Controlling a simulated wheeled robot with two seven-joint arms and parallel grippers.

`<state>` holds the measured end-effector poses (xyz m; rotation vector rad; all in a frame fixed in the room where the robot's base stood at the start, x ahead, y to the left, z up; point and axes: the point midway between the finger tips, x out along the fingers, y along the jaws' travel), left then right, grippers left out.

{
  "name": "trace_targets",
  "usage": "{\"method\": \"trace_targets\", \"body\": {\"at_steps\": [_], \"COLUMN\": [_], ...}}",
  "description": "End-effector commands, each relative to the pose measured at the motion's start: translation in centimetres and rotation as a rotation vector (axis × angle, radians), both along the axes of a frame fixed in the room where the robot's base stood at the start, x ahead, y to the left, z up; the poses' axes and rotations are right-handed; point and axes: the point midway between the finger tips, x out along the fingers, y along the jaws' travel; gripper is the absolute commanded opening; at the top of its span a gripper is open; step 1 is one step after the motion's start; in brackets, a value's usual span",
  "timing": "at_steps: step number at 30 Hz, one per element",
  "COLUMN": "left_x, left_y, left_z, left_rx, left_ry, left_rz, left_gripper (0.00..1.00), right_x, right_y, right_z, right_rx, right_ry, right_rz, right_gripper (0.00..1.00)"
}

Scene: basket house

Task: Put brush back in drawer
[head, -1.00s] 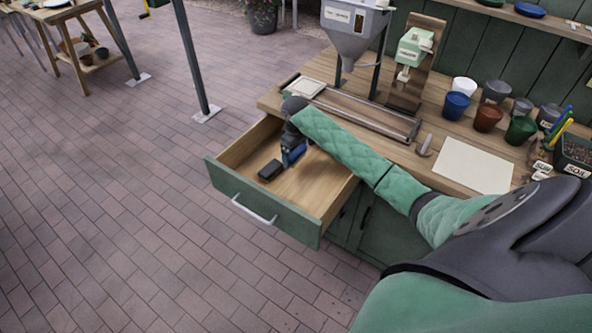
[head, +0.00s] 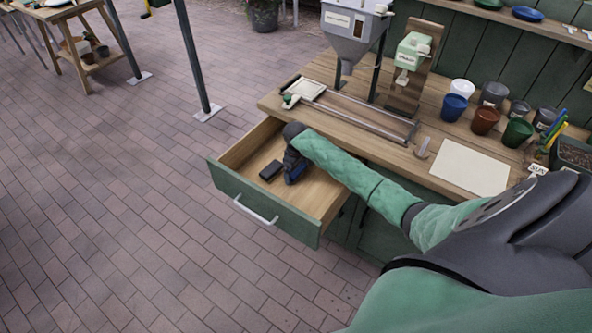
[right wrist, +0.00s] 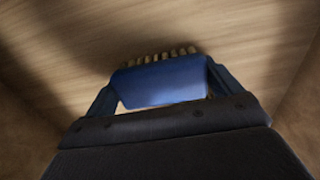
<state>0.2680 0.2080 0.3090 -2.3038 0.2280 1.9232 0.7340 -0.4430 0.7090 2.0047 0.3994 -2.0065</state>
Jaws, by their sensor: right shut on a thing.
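The brush is a blue block with a row of pale bristles (right wrist: 160,82) in the right wrist view. My right gripper (right wrist: 160,88) is shut on it, with a finger at each side. In the head view my right gripper (head: 293,178) is down inside the open drawer (head: 235,197), and the brush is mostly hidden there. The wooden drawer floor lies close beyond the bristles; I cannot tell whether they touch it. The drawer has a green front and a grey handle. My left gripper is not in view.
The wooden workbench (head: 395,160) above holds a pale tray (head: 308,88), a grey hopper (head: 350,35) and several pots. The paved floor left of the drawer is clear.

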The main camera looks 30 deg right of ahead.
Motion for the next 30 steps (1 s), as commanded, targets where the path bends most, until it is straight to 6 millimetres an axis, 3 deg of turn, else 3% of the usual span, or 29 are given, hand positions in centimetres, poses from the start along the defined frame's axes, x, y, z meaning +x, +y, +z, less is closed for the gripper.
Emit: {"method": "trace_targets", "body": {"at_steps": [5,6,7,17,20,30], "left_x": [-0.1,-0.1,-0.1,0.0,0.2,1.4], "left_y": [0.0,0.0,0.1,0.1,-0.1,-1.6], "left_z": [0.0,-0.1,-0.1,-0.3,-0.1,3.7], "left_rx": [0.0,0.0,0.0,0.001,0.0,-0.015], "left_ry": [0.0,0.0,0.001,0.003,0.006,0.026], "left_rz": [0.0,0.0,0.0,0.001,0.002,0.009], "left_gripper": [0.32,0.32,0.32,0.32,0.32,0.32], "right_x": [0.0,0.0,0.0,0.0,0.1,0.2], "right_y": [0.0,0.0,0.0,0.0,-0.1,0.0], "right_z": [-0.3,-0.3,-0.3,0.3,1.4,7.8], "right_rx": [0.0,0.0,0.0,0.0,0.0,-0.001], "right_ry": [0.0,0.0,0.0,-0.001,-0.002,-0.004], "right_rz": [0.0,0.0,0.0,0.0,0.0,0.0], "right_gripper": [0.69,0.96,1.0,1.0,1.0,1.0]}}
